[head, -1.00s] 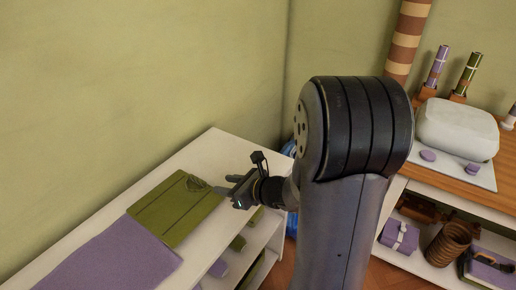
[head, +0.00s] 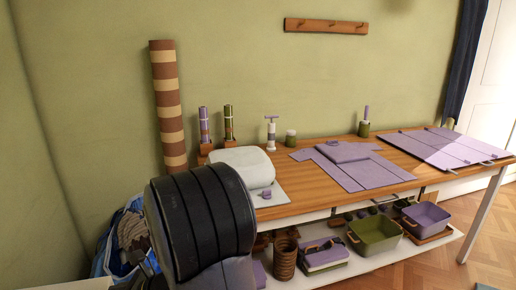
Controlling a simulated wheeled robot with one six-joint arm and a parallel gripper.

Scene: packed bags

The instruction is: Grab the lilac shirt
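The lilac shirt (head: 352,173) lies spread flat on the wooden table (head: 290,205), right of its middle, with its sleeves out to the sides. A thicker lilac piece (head: 343,151) lies at its upper part; I cannot tell whether it is part of the shirt or a separate thing on it. My gripper is out of view in the head view. Only a dark, rounded part of my arm shows at the lower left, well apart from the shirt.
A white rounded block (head: 242,166) sits on the table's left end, near two rolls in stands. Flat lilac panels (head: 432,147) cover the right end. A green basket (head: 376,237) and a lilac basket (head: 425,217) stand on the shelf below. Floor shows at right.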

